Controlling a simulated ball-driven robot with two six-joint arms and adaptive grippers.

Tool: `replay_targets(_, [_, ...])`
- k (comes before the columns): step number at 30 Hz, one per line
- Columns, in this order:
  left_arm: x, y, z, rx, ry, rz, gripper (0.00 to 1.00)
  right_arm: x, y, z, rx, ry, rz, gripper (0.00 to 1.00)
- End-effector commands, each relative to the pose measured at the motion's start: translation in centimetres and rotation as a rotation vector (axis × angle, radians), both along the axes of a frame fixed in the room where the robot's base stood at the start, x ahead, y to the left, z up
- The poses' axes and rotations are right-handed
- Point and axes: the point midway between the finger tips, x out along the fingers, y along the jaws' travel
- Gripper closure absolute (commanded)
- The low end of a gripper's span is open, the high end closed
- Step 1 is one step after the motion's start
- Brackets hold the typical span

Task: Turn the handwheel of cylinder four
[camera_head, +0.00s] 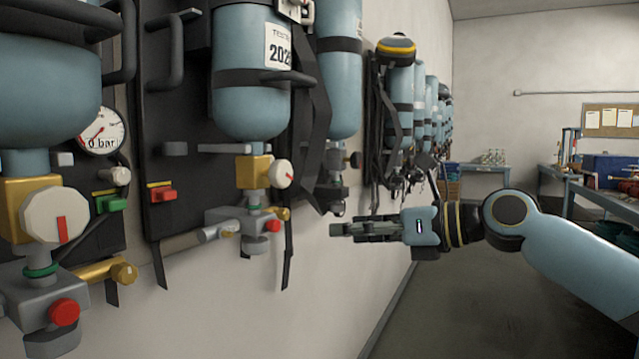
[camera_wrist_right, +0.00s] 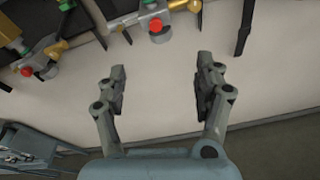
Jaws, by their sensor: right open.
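Several blue cylinders hang in a row along the wall. The near cylinder (camera_head: 45,90) has a white handwheel with a red mark (camera_head: 54,215). The second cylinder (camera_head: 250,90) has a smaller white handwheel with a red mark (camera_head: 281,174). A third cylinder (camera_head: 340,85) has a small dark knob (camera_head: 355,160) at its foot. I cannot tell which is cylinder four. My right gripper (camera_head: 342,229) is open and empty, apart from the wall and below the third cylinder. In the right wrist view its fingers (camera_wrist_right: 162,68) are spread before bare wall. My left gripper is out of view.
Red knobs (camera_head: 272,226) and hoses hang low on the sets; valve fittings (camera_wrist_right: 155,25) also show at the top of the wrist view. A gauge (camera_head: 101,131) is at left. A workbench (camera_head: 605,195) stands far right. The floor (camera_head: 470,300) between is clear.

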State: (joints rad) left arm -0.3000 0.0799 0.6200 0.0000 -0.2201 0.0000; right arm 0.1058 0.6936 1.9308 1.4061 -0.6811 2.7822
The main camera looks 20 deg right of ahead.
Motion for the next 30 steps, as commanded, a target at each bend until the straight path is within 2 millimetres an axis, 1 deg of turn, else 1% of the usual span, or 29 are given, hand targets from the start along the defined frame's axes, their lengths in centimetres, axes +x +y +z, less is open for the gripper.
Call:
replay_targets(1, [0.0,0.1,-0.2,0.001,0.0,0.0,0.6,1.0,1.3,2.6,0.05,-0.052,0.012,0.31])
replay_targets(3, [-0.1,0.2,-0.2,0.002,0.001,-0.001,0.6,1.9,2.2,5.2,0.089,-0.105,0.018,0.31])
replay_targets(6, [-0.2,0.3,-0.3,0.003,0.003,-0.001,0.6,2.5,2.8,7.3,0.109,-0.145,0.022,0.31])
replay_targets(7, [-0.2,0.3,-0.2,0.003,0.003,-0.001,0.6,2.7,2.9,7.6,0.11,-0.151,0.023,0.31])
replay_targets(11, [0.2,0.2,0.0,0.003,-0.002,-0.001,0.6,3.6,3.5,7.9,0.11,-0.157,0.021,0.31])
replay_targets(14, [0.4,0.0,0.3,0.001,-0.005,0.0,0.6,4.9,4.6,8.0,0.112,-0.157,0.023,0.31])
replay_targets(18, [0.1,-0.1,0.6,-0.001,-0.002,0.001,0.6,7.2,6.4,8.0,0.11,-0.155,0.023,0.31])
replay_targets(24, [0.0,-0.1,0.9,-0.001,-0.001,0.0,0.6,9.9,8.4,7.8,0.106,-0.153,0.022,0.31])
replay_targets(27, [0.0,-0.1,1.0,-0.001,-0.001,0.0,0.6,10.7,9.0,7.7,0.103,-0.155,0.021,0.31])
replay_targets(30, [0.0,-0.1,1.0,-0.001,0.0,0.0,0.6,11.0,9.3,7.7,0.102,-0.154,0.022,0.31])
